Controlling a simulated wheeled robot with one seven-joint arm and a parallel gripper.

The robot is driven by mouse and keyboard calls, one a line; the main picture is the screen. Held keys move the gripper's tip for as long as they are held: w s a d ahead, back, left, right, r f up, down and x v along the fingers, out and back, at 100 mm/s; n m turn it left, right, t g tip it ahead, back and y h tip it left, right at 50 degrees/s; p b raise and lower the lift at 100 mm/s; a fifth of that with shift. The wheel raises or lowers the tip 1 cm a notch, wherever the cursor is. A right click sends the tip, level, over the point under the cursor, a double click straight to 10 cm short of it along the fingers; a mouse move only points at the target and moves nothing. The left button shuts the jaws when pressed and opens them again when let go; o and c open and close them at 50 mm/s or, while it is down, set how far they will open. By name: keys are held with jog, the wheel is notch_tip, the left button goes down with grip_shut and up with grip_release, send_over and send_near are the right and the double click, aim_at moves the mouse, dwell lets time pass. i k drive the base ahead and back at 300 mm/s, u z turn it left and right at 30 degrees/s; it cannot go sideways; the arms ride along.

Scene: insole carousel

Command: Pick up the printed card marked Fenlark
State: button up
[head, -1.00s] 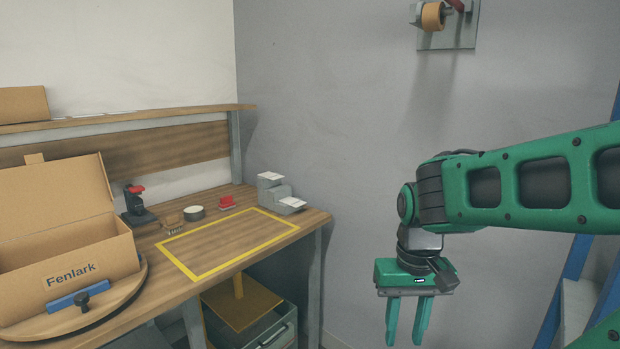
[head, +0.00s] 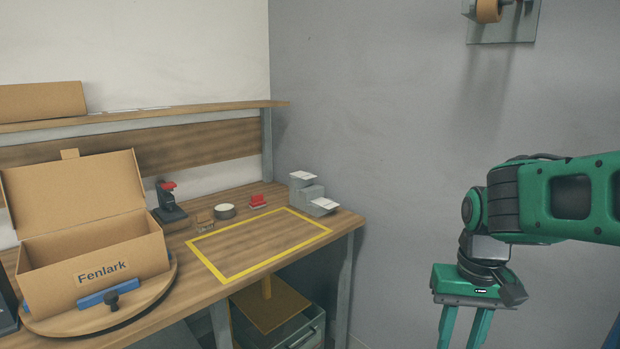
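A grey stepped stand (head: 308,193) at the back right of the workbench holds white cards on two levels, an upper card (head: 303,175) and a lower card (head: 323,204). Their print is too small to read, so I cannot tell which is marked Fenlark. An open cardboard box (head: 95,262) marked Fenlark sits on a round wooden turntable (head: 150,292) at the left. My gripper (head: 464,328) hangs fingers down, open and empty, right of the bench and well apart from the stand. Its fingertips are cut off by the lower picture edge.
A yellow outlined rectangle (head: 222,275) on the bench is bare. Behind it stand a black and red tool (head: 168,203), a small brush-like item (head: 204,220), a round tin (head: 225,211) and a red item (head: 258,201). A shelf (head: 190,110) runs above.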

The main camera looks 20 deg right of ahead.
aim_at(301, 174)
jog(key=u, duration=0.05)
jog(key=i, duration=0.9)
jog(key=u, duration=0.05)
